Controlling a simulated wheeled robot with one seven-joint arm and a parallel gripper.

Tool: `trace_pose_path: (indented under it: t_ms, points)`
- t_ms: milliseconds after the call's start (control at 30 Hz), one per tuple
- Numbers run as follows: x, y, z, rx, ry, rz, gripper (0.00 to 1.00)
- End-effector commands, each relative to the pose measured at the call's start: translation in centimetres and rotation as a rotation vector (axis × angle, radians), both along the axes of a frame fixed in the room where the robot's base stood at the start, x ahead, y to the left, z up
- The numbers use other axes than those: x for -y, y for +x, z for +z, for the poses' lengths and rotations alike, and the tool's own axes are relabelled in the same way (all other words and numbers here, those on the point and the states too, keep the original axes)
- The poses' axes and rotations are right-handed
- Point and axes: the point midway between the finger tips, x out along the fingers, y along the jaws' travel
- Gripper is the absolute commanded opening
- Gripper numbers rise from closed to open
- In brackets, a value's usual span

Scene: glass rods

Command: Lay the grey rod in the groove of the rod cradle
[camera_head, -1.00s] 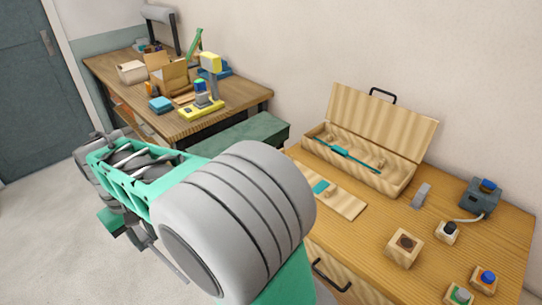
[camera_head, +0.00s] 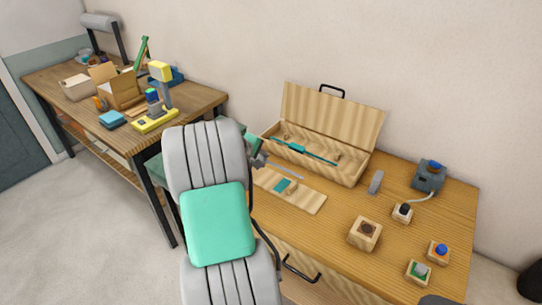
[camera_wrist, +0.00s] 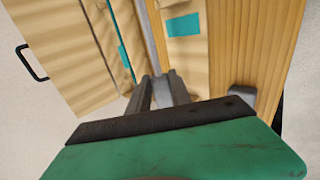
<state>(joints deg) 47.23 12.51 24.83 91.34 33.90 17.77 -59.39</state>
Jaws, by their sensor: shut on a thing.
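My gripper (camera_wrist: 165,92) is shut on the grey rod (camera_wrist: 146,28). In the wrist view the rod runs up and away from the fingers, between the open case and the light wooden board. In the head view the grey rod (camera_head: 287,171) shows beside my gripper (camera_head: 262,160), at the front of the case. The board (camera_head: 310,198) has a teal patch and a small wooden piece and lies on the table; it may be the rod cradle, but I cannot make out a groove. Whether the rod touches anything below is unclear.
The open wooden case (camera_head: 348,172) holds a teal-marked rod (camera_head: 300,149) behind the board. A grey upright piece (camera_head: 376,182), a wooden block (camera_head: 365,233) and several button blocks stand to the right. Bare table (camera_head: 330,225) lies in front of the board.

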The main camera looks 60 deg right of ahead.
Motion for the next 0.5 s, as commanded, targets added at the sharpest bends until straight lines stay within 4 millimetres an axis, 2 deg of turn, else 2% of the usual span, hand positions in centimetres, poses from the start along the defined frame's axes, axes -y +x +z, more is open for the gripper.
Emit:
trace_pose_path:
  t_ms: [33,133,267,500]
  points:
    - [0.9,-1.3,0.1,-0.002,-0.014,-0.008,0.00]
    - [2.0,-2.6,0.2,-0.004,-0.034,-0.013,0.00]
    - [2.2,-2.8,-0.3,-0.004,-0.039,-0.011,0.00]
    - [2.1,-2.8,-3.1,-0.004,-0.036,-0.011,0.00]
